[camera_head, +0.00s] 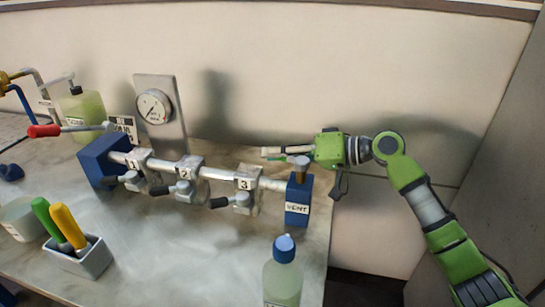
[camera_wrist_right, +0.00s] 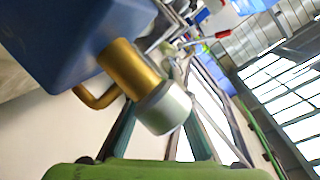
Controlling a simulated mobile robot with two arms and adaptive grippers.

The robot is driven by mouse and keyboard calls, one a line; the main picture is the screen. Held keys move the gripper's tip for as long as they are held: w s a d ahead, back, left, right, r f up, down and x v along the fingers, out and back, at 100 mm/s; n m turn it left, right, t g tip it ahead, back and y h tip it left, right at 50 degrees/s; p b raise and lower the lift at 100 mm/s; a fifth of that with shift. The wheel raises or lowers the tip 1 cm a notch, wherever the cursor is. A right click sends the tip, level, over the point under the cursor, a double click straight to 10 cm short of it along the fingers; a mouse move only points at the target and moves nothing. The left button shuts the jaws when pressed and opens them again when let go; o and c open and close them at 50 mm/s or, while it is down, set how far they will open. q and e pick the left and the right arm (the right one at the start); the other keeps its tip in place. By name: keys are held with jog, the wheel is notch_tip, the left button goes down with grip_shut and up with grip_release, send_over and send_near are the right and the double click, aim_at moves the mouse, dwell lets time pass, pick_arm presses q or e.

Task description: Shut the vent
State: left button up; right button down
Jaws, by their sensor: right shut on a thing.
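The vent is a blue block labelled VENT (camera_head: 297,209) at the right end of the pipe. A brass stem with a grey cap (camera_head: 302,161) stands on its top. My right gripper (camera_head: 272,153) reaches in from the right, level with the cap. In the right wrist view, the grey cap (camera_wrist_right: 165,108) sits in front of the fingers, on the brass stem (camera_wrist_right: 128,66) from the blue block (camera_wrist_right: 75,40). The gripper is shut on the cap; the finger contact is partly hidden. My left gripper is not in view.
Left of the vent, the pipe carries valves numbered 1, 2 and 3 (camera_head: 247,184) with dark handles. A gauge (camera_head: 154,106) stands behind. A blue-capped bottle (camera_head: 283,275) is in front. A grey holder (camera_head: 82,262) has green and yellow-handled tools. The wall is close behind.

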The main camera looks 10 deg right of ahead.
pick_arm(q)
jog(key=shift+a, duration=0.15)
pick_arm(e)
jog(key=c, duration=1.9)
grip_release()
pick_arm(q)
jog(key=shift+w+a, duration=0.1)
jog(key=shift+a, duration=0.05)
pick_arm(e)
jog(key=v, duration=1.2)
